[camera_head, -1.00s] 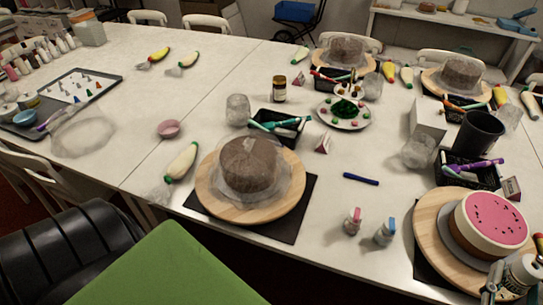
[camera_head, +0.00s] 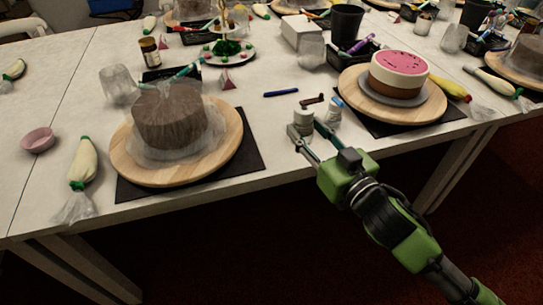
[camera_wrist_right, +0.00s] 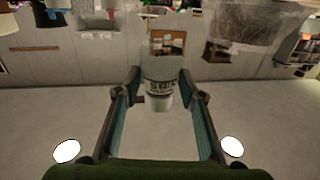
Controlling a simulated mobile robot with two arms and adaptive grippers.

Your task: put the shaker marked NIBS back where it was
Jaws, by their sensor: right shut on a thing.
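My right gripper (camera_head: 308,129) is shut on a pale shaker (camera_head: 302,117) near the table's front edge. In the right wrist view the shaker (camera_wrist_right: 160,88) sits between the two fingers. Its dark lettering is blurred but fits NIBS, and brown shows at its far end. I cannot tell whether its base touches the table. A blue-lidded shaker (camera_head: 334,111) stands close to its right. The pink-lidded shaker seen earlier cannot be made out in the head view. My left gripper is not in view.
A veiled brown cake on a wooden turntable (camera_head: 133,171) is to the left. A pink-topped cake (camera_head: 398,73) on another turntable is to the right. A blue pen (camera_head: 281,93) lies behind the gripper. The table (camera_head: 265,125) is clear between the left turntable and gripper.

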